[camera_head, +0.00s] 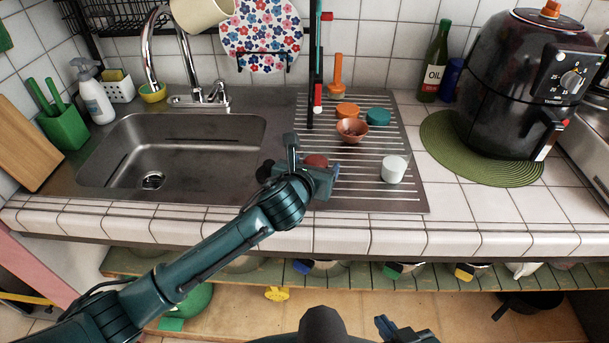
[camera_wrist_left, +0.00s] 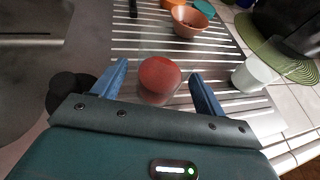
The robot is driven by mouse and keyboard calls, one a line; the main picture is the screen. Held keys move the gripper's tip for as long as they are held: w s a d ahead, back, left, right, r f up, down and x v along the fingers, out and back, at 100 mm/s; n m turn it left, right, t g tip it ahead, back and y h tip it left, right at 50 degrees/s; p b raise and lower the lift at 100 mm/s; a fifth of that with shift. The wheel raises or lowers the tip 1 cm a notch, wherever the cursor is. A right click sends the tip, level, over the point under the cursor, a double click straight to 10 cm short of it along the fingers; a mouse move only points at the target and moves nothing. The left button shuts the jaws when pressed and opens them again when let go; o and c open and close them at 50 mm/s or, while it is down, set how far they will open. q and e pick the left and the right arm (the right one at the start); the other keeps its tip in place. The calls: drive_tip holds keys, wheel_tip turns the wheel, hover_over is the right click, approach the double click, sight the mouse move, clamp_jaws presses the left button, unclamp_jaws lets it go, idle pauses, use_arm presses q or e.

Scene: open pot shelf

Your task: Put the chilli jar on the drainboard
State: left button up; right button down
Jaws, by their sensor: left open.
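A jar with a red lid (camera_wrist_left: 159,75) and a see-through body stands upright on the ribbed drainboard (camera_head: 395,130); I take it for the chilli jar, but no label is readable. Its red lid also shows in the head view (camera_head: 316,160). My left gripper (camera_wrist_left: 160,70) is open, with one blue finger on each side of the jar and a gap visible beside it. In the head view my left gripper (camera_head: 312,163) partly covers the jar. Only a small part of my right gripper (camera_head: 388,328) shows at the bottom edge, below the counter; its jaws are unclear.
A copper bowl (camera_head: 352,131), orange lid (camera_head: 347,110), teal lid (camera_head: 378,117) and white cup (camera_head: 394,169) share the drainboard. The sink (camera_head: 185,150) lies left. An air fryer (camera_head: 525,85) on a green mat (camera_head: 450,150) and an oil bottle (camera_head: 434,65) stand right.

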use_arm(q)
drive_tip(key=v, duration=1)
drive_tip(key=shift+s+a+r, duration=0.1)
drive_tip(key=shift+s+a, duration=0.05)
drive_tip(key=shift+s, duration=0.1)
use_arm(e)
drive_tip(key=shift+s+d+f, duration=0.1)
drive_tip(key=shift+d, duration=0.1)
